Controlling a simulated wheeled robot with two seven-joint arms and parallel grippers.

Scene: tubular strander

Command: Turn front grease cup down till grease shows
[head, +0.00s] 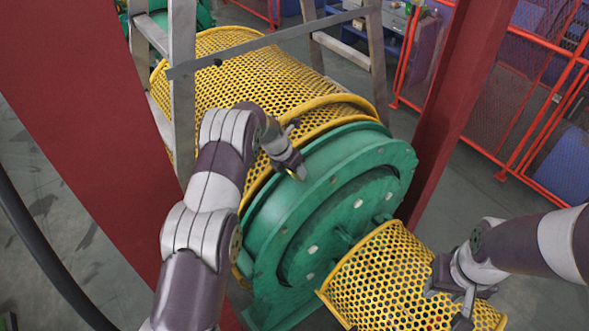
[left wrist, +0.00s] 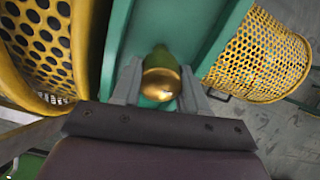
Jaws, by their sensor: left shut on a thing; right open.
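The brass grease cup (left wrist: 161,78) stands on the rim of the green drum housing in the left wrist view, between the two grey fingers of my left gripper (left wrist: 160,88). The gripper is shut on the cup. In the head view my left gripper (head: 297,172) is at the top of the green housing (head: 330,170), and a small bit of brass shows at its tip. I cannot see any grease. My right gripper (head: 455,295) is open and empty, above the yellow perforated guard at the lower right.
A large yellow perforated guard (head: 250,80) lies behind the housing, and a smaller one (head: 385,275) in front. Red posts (head: 455,100) stand on both sides. A grey metal frame (head: 182,90) crosses the large guard. Orange fencing (head: 530,110) stands at the right.

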